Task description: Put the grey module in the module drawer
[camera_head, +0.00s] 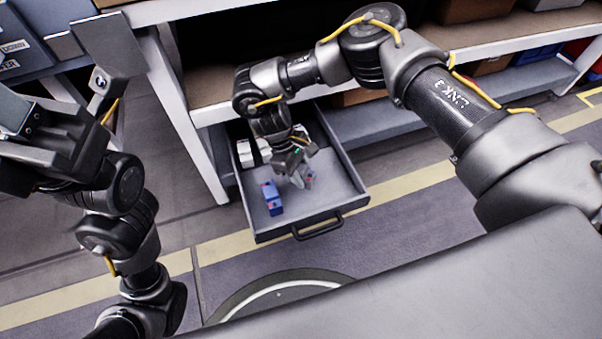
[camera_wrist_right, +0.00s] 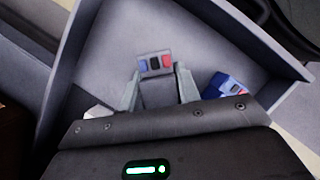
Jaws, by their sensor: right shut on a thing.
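The grey module (camera_wrist_right: 157,98) shows in the right wrist view between my right gripper's two fingers; its end carries red, dark and blue marks. My right gripper (camera_head: 299,179) is shut on it, inside the open module drawer (camera_head: 333,178). In the head view only a small part of the module (camera_head: 309,180) shows beside the fingers. I cannot tell whether it touches the drawer floor. Parts of my left arm fill the left of the head view, and its fingers cannot be made out clearly.
A blue module (camera_head: 272,198) stands in the drawer, left of my right gripper; it also shows in the wrist view (camera_wrist_right: 226,88). White blocks (camera_head: 246,153) lie at the drawer's back left. The drawer handle (camera_head: 318,227) faces the open floor. A workbench (camera_head: 205,95) stands above and behind.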

